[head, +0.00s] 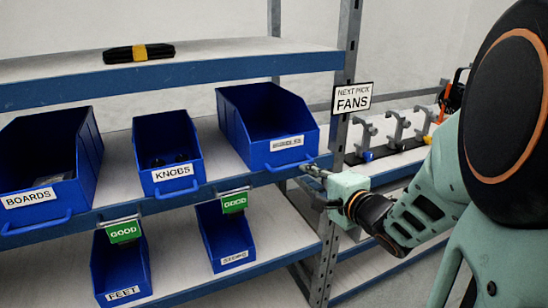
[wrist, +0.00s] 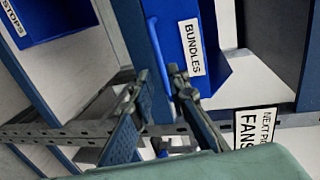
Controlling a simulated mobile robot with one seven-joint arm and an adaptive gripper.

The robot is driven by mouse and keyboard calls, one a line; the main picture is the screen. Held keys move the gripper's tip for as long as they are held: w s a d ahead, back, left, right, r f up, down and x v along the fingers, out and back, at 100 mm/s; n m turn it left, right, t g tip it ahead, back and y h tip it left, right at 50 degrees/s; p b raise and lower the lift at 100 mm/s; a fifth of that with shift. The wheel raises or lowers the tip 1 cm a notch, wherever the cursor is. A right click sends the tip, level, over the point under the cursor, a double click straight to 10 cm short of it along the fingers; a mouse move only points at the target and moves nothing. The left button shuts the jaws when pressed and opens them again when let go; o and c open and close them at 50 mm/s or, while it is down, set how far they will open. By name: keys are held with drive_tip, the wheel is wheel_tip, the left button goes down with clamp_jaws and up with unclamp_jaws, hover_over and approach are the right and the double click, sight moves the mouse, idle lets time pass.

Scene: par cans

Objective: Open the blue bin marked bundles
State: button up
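The blue bin marked bundles (head: 262,122) stands on the middle shelf at its right end, beside the shelf post. Its label is blurred in the head view but reads BUNDLES in the wrist view (wrist: 211,50). A blue bar handle (head: 290,166) sits low on its front; it also shows in the wrist view (wrist: 153,50). My gripper (head: 311,171) is at the right end of this handle. In the wrist view my gripper (wrist: 160,82) has its two fingertips apart, with the handle's near end between them or just beyond. I cannot tell whether they touch it.
Blue bins marked boards (head: 36,199) and knobs (head: 172,173) stand to the left. Bins marked feet (head: 122,294) and stops (head: 233,259) are below, with green GOOD tags (head: 234,202) above. A steel post (head: 338,130) with a FANS sign (head: 352,97) is close beside my gripper.

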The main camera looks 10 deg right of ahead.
sight(293, 167)
drive_tip(key=b+x, duration=0.1)
drive_tip(key=x, duration=0.7)
drive_tip(key=shift+w+a, duration=0.1)
drive_tip(key=shift+w, duration=0.3)
clamp_jaws()
